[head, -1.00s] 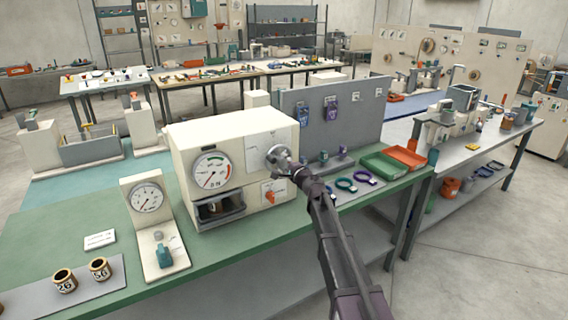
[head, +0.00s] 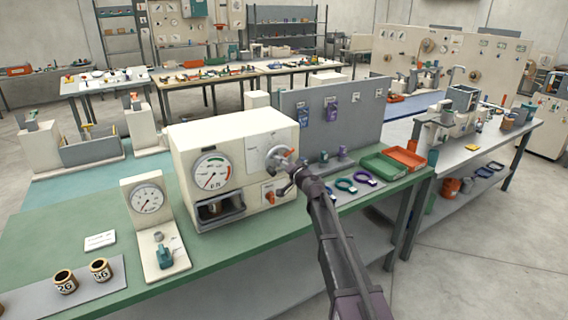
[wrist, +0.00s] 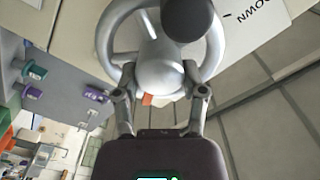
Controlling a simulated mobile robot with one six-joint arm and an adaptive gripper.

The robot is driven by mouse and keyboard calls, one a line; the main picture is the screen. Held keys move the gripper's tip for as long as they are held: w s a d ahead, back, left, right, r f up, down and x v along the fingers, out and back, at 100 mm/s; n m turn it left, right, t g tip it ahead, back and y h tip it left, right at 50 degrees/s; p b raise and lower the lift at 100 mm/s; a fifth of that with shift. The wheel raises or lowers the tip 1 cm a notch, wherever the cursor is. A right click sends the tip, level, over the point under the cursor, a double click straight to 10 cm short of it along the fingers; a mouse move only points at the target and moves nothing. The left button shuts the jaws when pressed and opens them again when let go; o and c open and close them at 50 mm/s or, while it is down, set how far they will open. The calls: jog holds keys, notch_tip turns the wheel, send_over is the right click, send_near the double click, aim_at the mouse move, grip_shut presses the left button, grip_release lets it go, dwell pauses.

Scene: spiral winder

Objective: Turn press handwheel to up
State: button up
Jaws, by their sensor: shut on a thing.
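The press (head: 235,140) is a cream box on the green bench with a round dial gauge (head: 211,171) on its front. Its silver handwheel (head: 272,158) is at the right of the front face, with a small red-orange part beside its hub. In the wrist view the handwheel (wrist: 103,40) shows as a grey ring with a thick hub and a dark round knob (wrist: 186,14). My gripper (wrist: 163,95) has a finger on each side of the wheel's near part and is shut on it. In the head view my gripper (head: 291,185) is at the wheel's lower right.
An orange switch (head: 270,197) sits below the wheel. A smaller gauge stand (head: 148,200) is to the left. Purple and green rings, green and orange trays (head: 405,157) and a grey panel (head: 345,115) stand right of the press. The floor at front right is clear.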

jog(key=n, duration=0.6)
jog(key=shift+a+r, duration=0.1)
jog(key=shift+a, duration=0.05)
jog(key=n, duration=0.6)
jog(key=shift+a+n, duration=0.1)
jog(key=shift+n, duration=0.3)
jog(key=shift+s, duration=0.1)
jog(key=o, duration=1.1)
jog(key=shift+o, duration=0.2)
jog(key=v, duration=1.2)
